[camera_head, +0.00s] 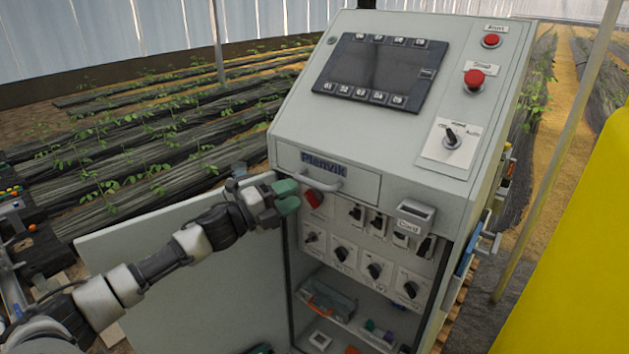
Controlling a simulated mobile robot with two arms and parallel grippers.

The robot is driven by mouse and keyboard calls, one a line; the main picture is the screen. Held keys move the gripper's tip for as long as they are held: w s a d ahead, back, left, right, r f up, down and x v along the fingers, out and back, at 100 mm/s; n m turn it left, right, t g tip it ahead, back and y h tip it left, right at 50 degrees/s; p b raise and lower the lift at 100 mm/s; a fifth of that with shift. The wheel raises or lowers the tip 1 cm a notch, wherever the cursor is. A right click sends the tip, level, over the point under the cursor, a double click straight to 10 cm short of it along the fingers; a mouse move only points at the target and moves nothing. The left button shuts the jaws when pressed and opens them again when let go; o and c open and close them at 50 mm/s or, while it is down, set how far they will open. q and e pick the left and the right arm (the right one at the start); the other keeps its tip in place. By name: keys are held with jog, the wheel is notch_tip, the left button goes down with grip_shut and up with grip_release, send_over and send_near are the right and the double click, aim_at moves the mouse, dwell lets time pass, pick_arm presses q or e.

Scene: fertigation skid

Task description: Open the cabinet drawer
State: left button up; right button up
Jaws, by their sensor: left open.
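The cabinet (290,120) is a light grey housing with a sloped control panel on top. Its drawer (358,189) is a wide, shallow front marked "Plenvik" below the panel, and it looks shut, level with the cabinet face. A grey bar handle (322,184) sticks out from the drawer's left half. My left gripper (290,196) reaches in from the left with green fingertips, just left of the handle and slightly below it. It looks empty; I cannot tell whether it touches the handle. My right gripper is not in view.
Below the drawer, the cabinet door (190,275) stands open to the left, under my left arm. Switches, knobs and a red knob (314,198) sit beneath the drawer. A card holder (414,217) juts out at the right. A yellow surface (580,250) fills the right edge.

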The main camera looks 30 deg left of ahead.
aim_at(310, 184)
pick_arm(q)
jog(key=p+x, duration=0.1)
jog(key=x, duration=0.4)
jog(key=shift+r, duration=0.2)
jog(key=shift+p+x, duration=0.4)
jog(key=shift+x, duration=0.35)
jog(key=shift+f, duration=0.2)
grip_shut()
